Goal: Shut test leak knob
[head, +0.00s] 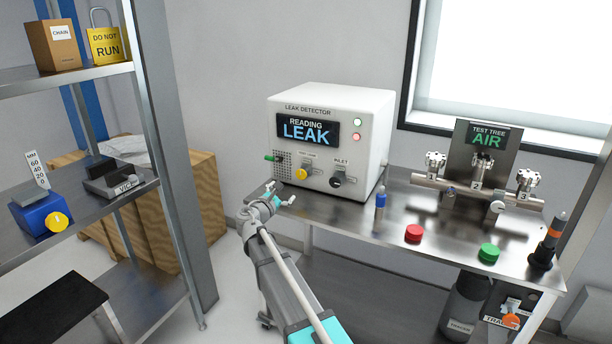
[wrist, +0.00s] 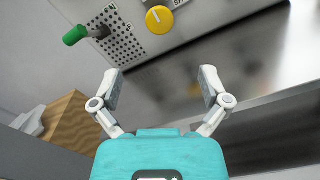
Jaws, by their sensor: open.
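The white leak detector (head: 330,110) stands on the metal bench, its screen reading LEAK. A round yellow knob (head: 301,174) sits low on its front, under a small label that I cannot read surely. My gripper (head: 281,194) is open and empty, in front of the detector's lower left. In the wrist view my gripper's fingers (wrist: 160,75) are spread wide, apart from the yellow knob, which lies beyond them.
A green-tipped lever (head: 269,158) sticks out left of the yellow knob. A black INLET knob (head: 337,180) is to its right. A blue bottle (head: 380,206), a red button (head: 414,233) and the test tree (head: 484,150) stand farther right. A shelf (head: 70,75) is at left.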

